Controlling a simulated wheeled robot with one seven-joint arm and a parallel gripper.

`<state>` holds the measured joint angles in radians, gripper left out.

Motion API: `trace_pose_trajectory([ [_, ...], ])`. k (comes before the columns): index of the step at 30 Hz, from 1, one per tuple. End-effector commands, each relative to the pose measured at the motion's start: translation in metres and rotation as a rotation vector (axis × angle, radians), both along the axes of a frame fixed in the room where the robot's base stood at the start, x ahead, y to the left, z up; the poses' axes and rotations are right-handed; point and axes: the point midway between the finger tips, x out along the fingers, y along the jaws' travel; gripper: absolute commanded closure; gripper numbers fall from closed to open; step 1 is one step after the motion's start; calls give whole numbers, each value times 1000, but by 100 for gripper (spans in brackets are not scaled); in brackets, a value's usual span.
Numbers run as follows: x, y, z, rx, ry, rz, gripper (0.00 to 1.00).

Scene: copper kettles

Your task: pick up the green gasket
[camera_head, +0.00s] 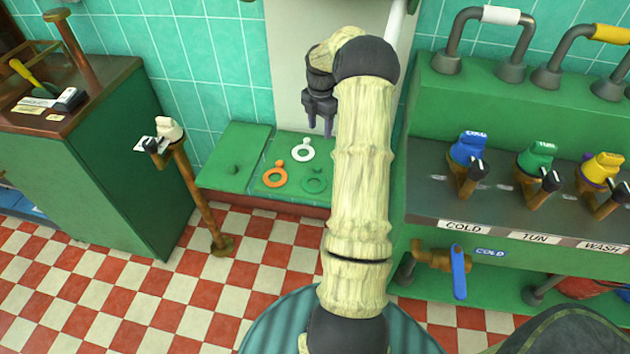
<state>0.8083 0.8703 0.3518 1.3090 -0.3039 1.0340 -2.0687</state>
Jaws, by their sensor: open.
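The green gasket (314,180) is a small ring with a tab, lying on a green panel (262,187) on the low ledge by the tiled wall. Its colour is close to the panel's. An orange gasket (274,176) lies to its left and a white gasket (303,150) lies behind it. My gripper (320,128) is open and empty, pointing down above the ledge, apart from the gaskets. My arm passes close to the right of the green gasket in the picture.
A pipe stand with a white-handled valve (168,130) rises left of the ledge. A green cabinet (100,175) stands further left. At right, a green bench (500,205) carries blue, green and yellow valves. The checkered floor (270,240) before the ledge is clear.

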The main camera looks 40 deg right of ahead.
Motion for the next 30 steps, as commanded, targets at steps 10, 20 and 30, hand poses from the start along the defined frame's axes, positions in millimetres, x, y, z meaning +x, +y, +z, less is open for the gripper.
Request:
trace_pose_trajectory([
  [10, 0, -5, 6, -14, -15, 372, 50],
  [20, 0, -5, 0, -13, -14, 369, 50],
  [30, 0, -4, -55, -11, -13, 368, 50],
])
